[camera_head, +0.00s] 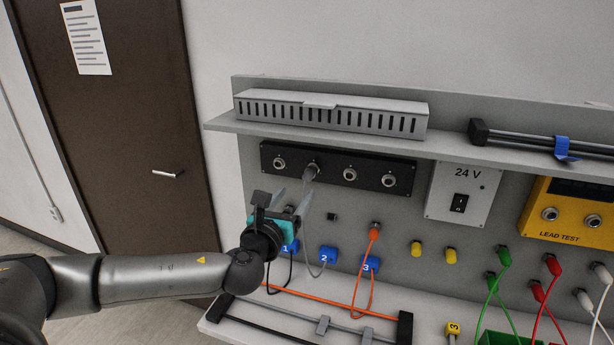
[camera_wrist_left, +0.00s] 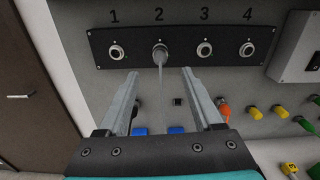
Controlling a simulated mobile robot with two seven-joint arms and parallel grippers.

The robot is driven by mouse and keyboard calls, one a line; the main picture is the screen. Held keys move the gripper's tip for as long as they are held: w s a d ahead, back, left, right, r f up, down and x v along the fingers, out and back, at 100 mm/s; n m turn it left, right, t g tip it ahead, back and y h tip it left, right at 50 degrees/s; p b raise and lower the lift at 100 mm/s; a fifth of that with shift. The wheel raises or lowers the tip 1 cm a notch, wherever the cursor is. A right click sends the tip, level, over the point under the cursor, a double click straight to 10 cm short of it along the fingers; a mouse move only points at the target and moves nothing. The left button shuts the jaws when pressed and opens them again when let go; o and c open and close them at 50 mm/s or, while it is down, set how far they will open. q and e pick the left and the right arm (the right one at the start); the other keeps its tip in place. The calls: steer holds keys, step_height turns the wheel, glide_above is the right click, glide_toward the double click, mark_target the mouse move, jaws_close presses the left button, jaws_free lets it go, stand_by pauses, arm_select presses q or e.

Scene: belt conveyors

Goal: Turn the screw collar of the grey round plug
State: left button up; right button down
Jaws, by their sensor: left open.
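The grey round plug (camera_head: 311,170) sits at the second socket of the black socket strip (camera_head: 264,160), and a grey cable hangs from it. In the left wrist view the plug (camera_wrist_left: 160,52) is under the number 2, with its cable running down between my fingers. My left gripper (camera_head: 293,195) is open and empty, below the plug and apart from it. In the left wrist view my left gripper (camera_wrist_left: 157,84) has one finger on each side of the cable, with the tips below the strip. My right gripper is not in view.
Empty round sockets (camera_wrist_left: 204,49) flank the plug. A shelf with a slotted grey duct (camera_head: 330,117) juts out above the strip. Blue numbered tags (camera_head: 328,255), an orange plug (camera_head: 374,231) and hanging cables are below. A 24 V box (camera_head: 462,190) is at the right.

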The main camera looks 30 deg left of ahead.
mark_target(305, 181)
arm_select(q)
steer(key=x, duration=0.8)
steer(key=shift+w+p, duration=0.3)
steer(key=shift+w, duration=0.1)
jaws_close()
stand_by(0.3)
